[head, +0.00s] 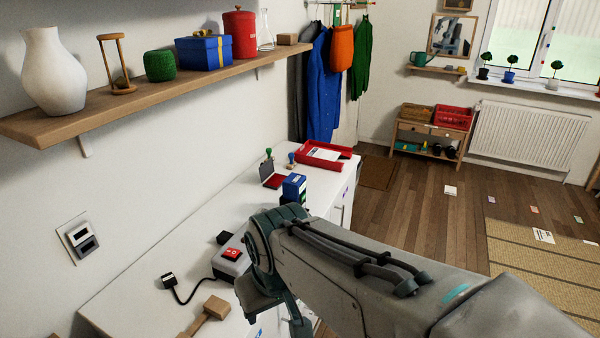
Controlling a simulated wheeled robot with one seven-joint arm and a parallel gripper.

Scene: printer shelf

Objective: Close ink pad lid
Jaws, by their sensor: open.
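The ink pad (272,184) sits toward the back of the white cabinet top, near the wall. Its dark lid (266,167) stands raised, and the red inside of the pad shows. My arm reaches in from the lower right and bends down in front of the cabinet, well nearer than the ink pad. My gripper is out of sight, below or behind the arm, and nothing of mine touches the ink pad.
A blue box (294,188) stands just in front of the ink pad, to its right. Stamps (291,160) and a red tray (323,155) are behind it. A grey device with a red button (231,257) and a wooden mallet (208,312) lie nearer. A shelf (150,92) overhangs at left.

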